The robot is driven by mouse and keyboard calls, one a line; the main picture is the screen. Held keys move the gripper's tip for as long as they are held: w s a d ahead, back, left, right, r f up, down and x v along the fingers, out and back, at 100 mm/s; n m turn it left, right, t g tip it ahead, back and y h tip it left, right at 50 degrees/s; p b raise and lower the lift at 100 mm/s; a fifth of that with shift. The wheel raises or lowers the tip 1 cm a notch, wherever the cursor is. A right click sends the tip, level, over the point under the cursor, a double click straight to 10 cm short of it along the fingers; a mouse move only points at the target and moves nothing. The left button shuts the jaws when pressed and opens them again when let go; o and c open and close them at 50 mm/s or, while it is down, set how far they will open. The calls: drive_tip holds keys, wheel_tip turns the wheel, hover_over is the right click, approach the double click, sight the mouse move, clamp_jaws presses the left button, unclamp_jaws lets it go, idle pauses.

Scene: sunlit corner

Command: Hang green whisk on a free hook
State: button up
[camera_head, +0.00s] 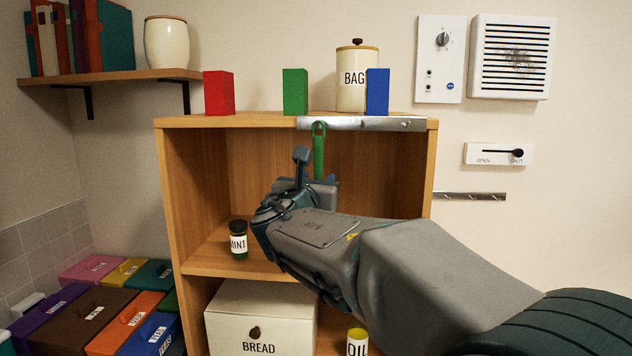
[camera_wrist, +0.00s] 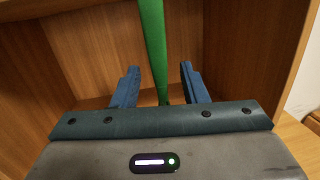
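The green whisk (camera_head: 319,155) is upright, its handle loop in front of the metal rail (camera_head: 365,124) on the shelf's top front edge. I cannot make out whether a hook passes through the loop. Its lower part is hidden behind my gripper (camera_head: 317,172) in the head view. In the wrist view the green handle (camera_wrist: 152,40) runs between the two blue fingers of my gripper (camera_wrist: 158,78), with a gap on each side. The fingers are open. Another metal rail (camera_head: 470,196) is on the wall at right; both rails' hooks are too small to tell clearly.
The wooden shelf (camera_head: 177,200) holds a MINT jar (camera_head: 238,243), a BREAD box (camera_head: 260,320) and an OIL container (camera_head: 357,343). Red (camera_head: 219,92), green (camera_head: 295,91) and blue (camera_head: 377,91) blocks and a BAG canister (camera_head: 352,75) stand on top. Coloured boxes lie at lower left.

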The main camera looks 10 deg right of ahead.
drive_tip(key=shift+s, duration=0.1)
drive_tip(key=b+v, duration=0.3)
drive_tip(key=v, duration=1)
drive_tip(key=s+d+f+m+g+y, duration=0.1)
drive_tip(key=s+d+f+m+g, duration=0.2)
drive_tip(key=f+m, duration=0.3)
drive_tip(key=s+d+f+m+g, duration=0.3)
drive_tip(key=f+m, duration=0.1)
drive_tip(key=f, duration=0.4)
drive_tip(key=s+d+f+m+g+y, duration=0.1)
drive_tip(key=s+d+f+m+g, duration=0.25)
drive_tip(key=f+m, duration=0.2)
drive_tip(key=s+a+f+m+g+y, duration=0.2)
drive_tip(key=s+f+m+y, duration=0.1)
drive_tip(key=f+m, duration=0.4)
drive_tip(key=s+a+f+m+g+y, duration=0.2)
drive_tip(key=s+f+m+y, duration=0.1)
drive_tip(key=s+f+m, duration=0.3)
drive_tip(key=shift+s+f+m+y, duration=0.3)
drive_tip(key=shift+f+m, duration=0.1)
drive_tip(key=shift+m, duration=0.45)
drive_tip(key=shift+a+g, duration=0.2)
drive_tip(key=shift+g, duration=0.05)
